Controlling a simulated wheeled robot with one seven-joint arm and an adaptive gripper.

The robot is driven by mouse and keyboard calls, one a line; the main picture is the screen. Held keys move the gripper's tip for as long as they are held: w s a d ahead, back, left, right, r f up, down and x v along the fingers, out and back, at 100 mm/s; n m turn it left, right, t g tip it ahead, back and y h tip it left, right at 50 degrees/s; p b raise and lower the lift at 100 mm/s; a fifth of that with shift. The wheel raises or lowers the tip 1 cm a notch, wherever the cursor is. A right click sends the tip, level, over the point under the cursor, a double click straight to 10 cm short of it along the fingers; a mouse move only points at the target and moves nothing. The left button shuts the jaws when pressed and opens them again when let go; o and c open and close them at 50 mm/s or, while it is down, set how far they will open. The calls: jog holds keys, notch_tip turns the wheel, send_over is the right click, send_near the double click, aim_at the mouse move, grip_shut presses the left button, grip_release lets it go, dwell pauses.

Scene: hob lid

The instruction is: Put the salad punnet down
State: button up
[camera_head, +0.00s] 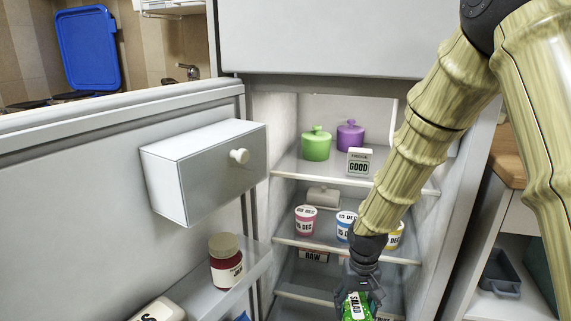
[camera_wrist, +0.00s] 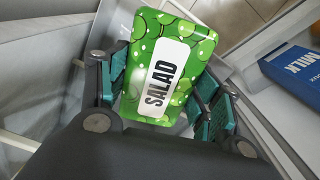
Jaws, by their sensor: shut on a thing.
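In the head view the punnet (camera_head: 356,306) shows at the bottom edge, below my gripper (camera_head: 359,287), in front of the lower part of the open fridge. Its lower part is cut off by the frame there. I cannot tell whether its underside touches anything.
Fridge shelves hold a green pot (camera_head: 316,144), a purple pot (camera_head: 350,135), a GOOD box (camera_head: 359,162) and several dated tubs (camera_head: 305,220). The open door carries a drawer box (camera_head: 204,172) and a red jar (camera_head: 226,262). A blue MILK carton (camera_wrist: 300,72) lies right in the wrist view.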

notch_tip(320, 180, up, 15)
jog(key=s+p, duration=0.2)
jog(key=p, duration=2)
notch_tip(320, 180, up, 6)
jog(key=p, duration=1)
send_over(357, 310)
jog(key=s, duration=0.1)
jog(key=shift+s+r+p, duration=0.15)
jog(key=shift+r+p, duration=0.25)
jog(key=shift+p, duration=0.25)
